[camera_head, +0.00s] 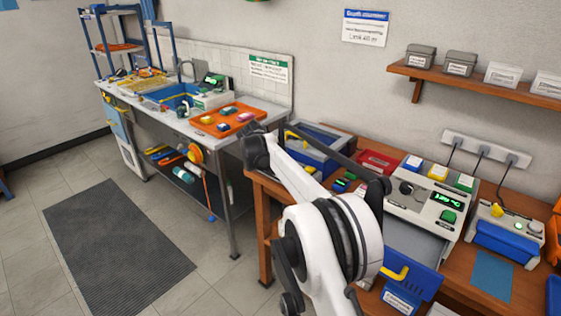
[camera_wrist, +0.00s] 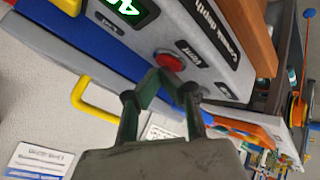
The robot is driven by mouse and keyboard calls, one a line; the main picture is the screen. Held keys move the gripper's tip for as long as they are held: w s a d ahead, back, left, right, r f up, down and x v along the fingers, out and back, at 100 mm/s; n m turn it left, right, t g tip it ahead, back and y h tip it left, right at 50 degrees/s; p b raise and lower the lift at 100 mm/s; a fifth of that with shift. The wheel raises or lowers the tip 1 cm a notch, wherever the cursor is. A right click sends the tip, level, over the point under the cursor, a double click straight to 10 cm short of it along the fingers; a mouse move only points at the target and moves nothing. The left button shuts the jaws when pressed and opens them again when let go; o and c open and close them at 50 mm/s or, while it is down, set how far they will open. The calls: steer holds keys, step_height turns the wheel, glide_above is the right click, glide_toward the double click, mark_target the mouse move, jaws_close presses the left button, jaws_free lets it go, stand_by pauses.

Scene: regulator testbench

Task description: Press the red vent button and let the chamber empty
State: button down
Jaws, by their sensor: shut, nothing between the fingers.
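In the wrist view, a round red vent button (camera_wrist: 168,62) sits on the grey panel of an instrument (camera_wrist: 190,22), beside a label reading "Vent". A green lit display (camera_wrist: 128,10) is partly visible at the top edge. My gripper (camera_wrist: 160,77) is shut and empty, with its dark fingertips converging just below the button in the picture. I cannot tell whether they touch it; most of the button's face shows. In the head view, a grey instrument (camera_head: 428,203) with a green display stands on the wooden bench; my arm partly covers it, and no red button shows there.
A blue drawer (camera_head: 413,289) with a yellow handle stands open below the instrument. A blue box (camera_head: 317,157) and a red tray (camera_head: 378,162) lie to its left. A wall shelf (camera_head: 480,82) holds several small boxes. The sink bench (camera_head: 200,133) is further left.

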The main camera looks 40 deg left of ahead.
steer(key=shift+f, duration=0.15)
stand_by(0.5)
steer(key=shift+r, duration=0.9)
steer(key=shift+r, duration=0.1)
steer(key=shift+r+p, duration=0.95)
steer(key=shift+r, duration=1.45)
